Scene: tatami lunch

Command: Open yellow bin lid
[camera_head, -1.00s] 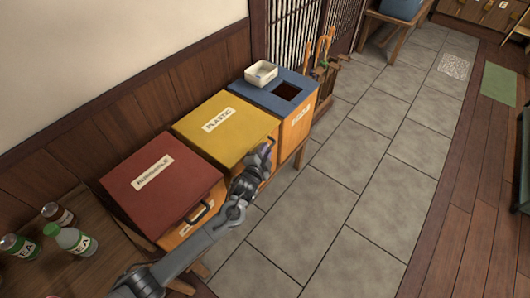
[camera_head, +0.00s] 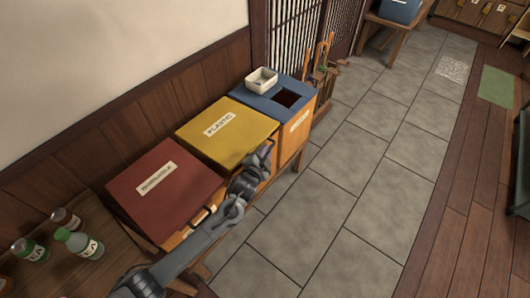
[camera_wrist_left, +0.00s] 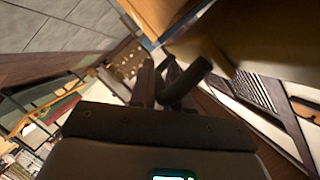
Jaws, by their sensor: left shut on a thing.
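The yellow bin lid (camera_head: 225,128), labelled for plastic, sits on the middle bin and looks flat or nearly flat. My left gripper (camera_head: 265,153) is at the lid's front edge, on the aisle side. In the left wrist view, my left gripper (camera_wrist_left: 163,72) is shut on a dark round bar, the yellow lid's handle (camera_wrist_left: 187,84). The handle is mostly hidden by the gripper in the head view. My right gripper is not in view.
A red-lidded bin (camera_head: 165,190) stands on the near side, and a blue-topped bin (camera_head: 285,88) with a small white tray (camera_head: 262,80) on the far side. The stone floor (camera_head: 350,170) is clear.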

